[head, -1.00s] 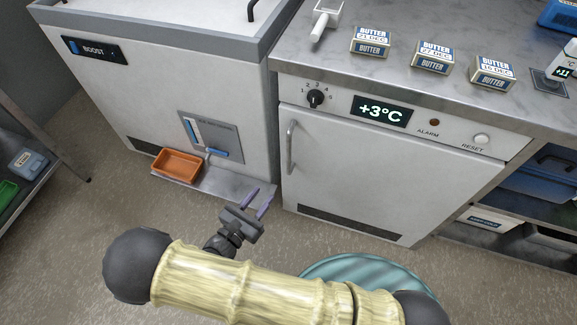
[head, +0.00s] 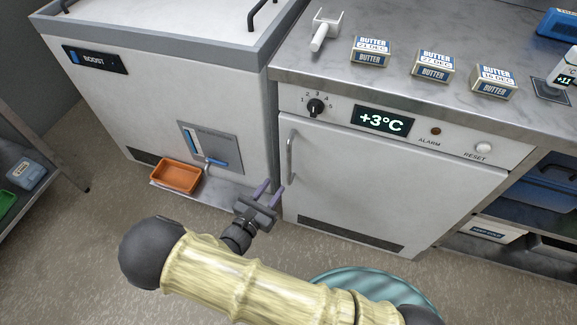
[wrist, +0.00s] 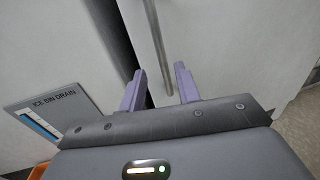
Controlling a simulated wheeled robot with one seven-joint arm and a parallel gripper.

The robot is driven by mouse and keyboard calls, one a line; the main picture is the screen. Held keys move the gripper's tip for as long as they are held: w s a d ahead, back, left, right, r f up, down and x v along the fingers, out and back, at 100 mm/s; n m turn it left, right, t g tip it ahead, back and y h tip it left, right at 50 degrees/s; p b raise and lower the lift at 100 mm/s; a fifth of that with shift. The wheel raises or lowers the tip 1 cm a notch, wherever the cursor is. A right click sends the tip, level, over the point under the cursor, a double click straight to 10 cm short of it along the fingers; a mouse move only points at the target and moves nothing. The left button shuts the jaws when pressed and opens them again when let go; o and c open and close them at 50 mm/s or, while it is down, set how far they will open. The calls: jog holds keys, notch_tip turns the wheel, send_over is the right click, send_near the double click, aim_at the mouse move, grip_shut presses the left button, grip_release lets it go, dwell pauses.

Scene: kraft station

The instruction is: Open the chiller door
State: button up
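The chiller door (head: 375,185) is a white panel under the +3°C display (head: 383,120), and it is shut. Its grey vertical bar handle (head: 291,155) is on the door's left side. The fingers also show in the wrist view (wrist: 160,82).
The ice bin (head: 160,100) stands left of the chiller, with a drain panel (head: 210,147) and an orange tray (head: 176,176) at its foot. Open shelving (head: 530,200) is at right.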

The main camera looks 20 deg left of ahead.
aim_at(288, 168)
jog(key=b+x, duration=0.1)
jog(key=x, duration=0.9)
grip_shut()
